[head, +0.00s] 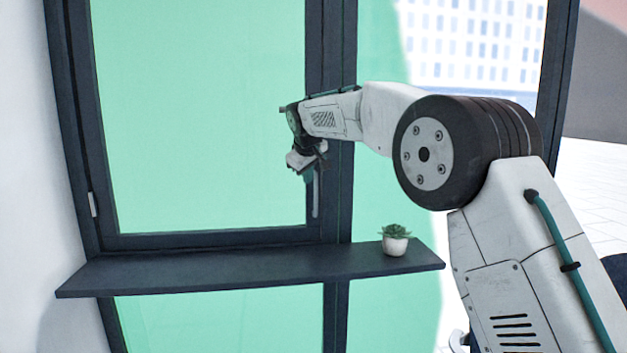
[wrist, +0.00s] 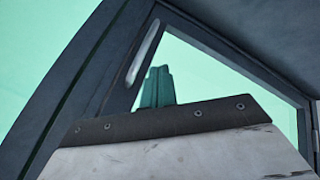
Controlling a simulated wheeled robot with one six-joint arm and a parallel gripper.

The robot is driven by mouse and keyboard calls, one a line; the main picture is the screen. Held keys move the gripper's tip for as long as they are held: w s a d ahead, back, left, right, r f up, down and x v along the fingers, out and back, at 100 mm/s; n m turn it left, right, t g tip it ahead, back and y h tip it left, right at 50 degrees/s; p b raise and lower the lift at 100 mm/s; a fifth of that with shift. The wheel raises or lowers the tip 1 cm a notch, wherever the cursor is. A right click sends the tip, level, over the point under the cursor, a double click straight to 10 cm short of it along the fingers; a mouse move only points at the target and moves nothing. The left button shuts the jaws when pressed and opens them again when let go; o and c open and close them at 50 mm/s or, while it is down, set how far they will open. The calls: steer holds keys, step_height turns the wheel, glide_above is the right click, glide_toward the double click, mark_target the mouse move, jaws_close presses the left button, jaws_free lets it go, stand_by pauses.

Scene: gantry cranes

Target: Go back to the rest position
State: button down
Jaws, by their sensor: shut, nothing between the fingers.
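My gripper (head: 309,174) hangs in front of the window's right upright in the head view, pointing down. Its two fingers (wrist: 157,87) are together in the wrist view, with nothing between them. The window handle (head: 316,196) is a light vertical bar on the dark frame, just below and behind the gripper in the head view. The handle also shows in the wrist view (wrist: 143,53), beside the fingers. I cannot tell the exact gap between gripper and handle. The window sash (head: 210,239) appears to sit flush in its frame.
A dark sill (head: 200,273) runs across below the window. A small succulent in a white pot (head: 395,241) stands near its right end, below my arm. A white wall (head: 25,150) is at the left. The rest of the sill is bare.

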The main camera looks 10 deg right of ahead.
steer(key=d+v, duration=0.1)
steer(key=v, duration=0.7)
steer(key=s+d+f+m+g, duration=0.1)
steer(key=s+f+g, duration=0.1)
steer(key=s+f, duration=0.4)
steer(key=s+d+f+m+g, duration=0.1)
steer(key=s+d+f, duration=0.3)
steer(key=s, duration=1.2)
steer(key=s+d+f+m+g, duration=0.1)
steer(key=s+d+f+m, duration=0.2)
steer(key=s, duration=1.4)
steer(key=s+d+f+m+g, duration=0.1)
steer(key=s+d+f+m, duration=0.2)
steer(key=s+d, duration=0.7)
steer(key=s+f, duration=0.2)
steer(key=s, duration=0.4)
steer(key=shift+d+f+g+y, duration=0.2)
steer(key=shift+d+g+y, duration=0.1)
steer(key=shift+d+g, duration=0.1)
steer(key=shift+s, duration=0.2)
